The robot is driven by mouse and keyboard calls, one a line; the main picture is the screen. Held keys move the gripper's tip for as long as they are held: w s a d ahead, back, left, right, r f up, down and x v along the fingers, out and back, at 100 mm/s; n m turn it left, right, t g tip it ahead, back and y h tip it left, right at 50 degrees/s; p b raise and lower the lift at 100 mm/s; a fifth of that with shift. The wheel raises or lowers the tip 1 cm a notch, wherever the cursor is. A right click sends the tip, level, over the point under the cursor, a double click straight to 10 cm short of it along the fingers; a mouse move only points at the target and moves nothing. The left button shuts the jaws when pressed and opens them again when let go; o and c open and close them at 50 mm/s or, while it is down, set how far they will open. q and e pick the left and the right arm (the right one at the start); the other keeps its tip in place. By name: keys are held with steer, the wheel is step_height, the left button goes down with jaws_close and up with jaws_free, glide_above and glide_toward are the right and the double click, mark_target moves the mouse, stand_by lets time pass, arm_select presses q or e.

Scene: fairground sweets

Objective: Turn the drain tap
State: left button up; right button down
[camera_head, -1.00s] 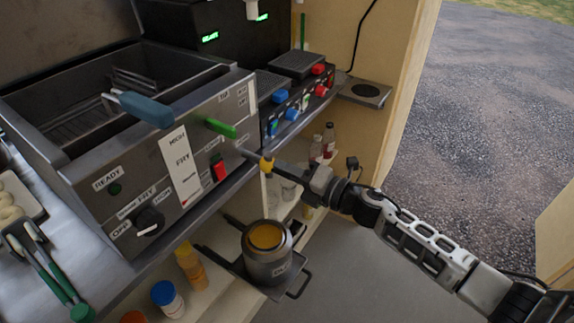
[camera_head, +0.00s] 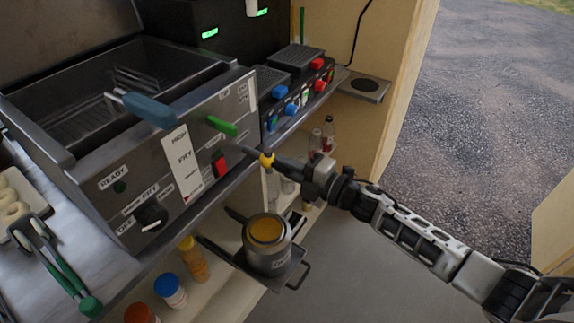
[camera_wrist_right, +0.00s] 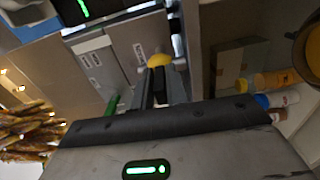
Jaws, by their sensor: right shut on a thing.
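The drain tap (camera_head: 266,160) has a yellow end and a short grey stem, low at the right end of the steel fryer (camera_head: 130,185). Its yellow part also shows in the wrist view (camera_wrist_right: 159,60), at the fingertips. My right gripper (camera_head: 282,162) reaches in from the right and is shut on the tap; its fingers show in the wrist view (camera_wrist_right: 162,86) on both sides of the tap's dark part. The fingers partly hide the tap. My left gripper is not in view.
A steel pot (camera_head: 268,250) with yellow contents stands below the tap. A green lever (camera_head: 222,126) and a red switch (camera_head: 220,166) are on the fryer front close by. Bottles (camera_head: 193,262) stand on the lower shelf. Tongs (camera_head: 60,270) lie at left.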

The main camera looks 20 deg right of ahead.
steer(key=c, duration=1.4)
jaws_free()
steer(key=shift+c, duration=0.2)
steer(key=b+v, duration=0.2)
steer(key=v, duration=1.4)
steer(key=shift+f, duration=0.1)
steer(key=s+a+f+m+g+h, duration=0.3)
steer(key=s+a+f+m+h, duration=0.5)
steer(key=m, duration=1.4)
steer(key=s+a+f, duration=0.3)
steer(key=a+f, duration=0.1)
steer(key=f, duration=0.1)
steer(key=shift+f+m+g, duration=0.3)
steer(key=shift+f+g, duration=0.05)
steer(key=shift+g, duration=0.05)
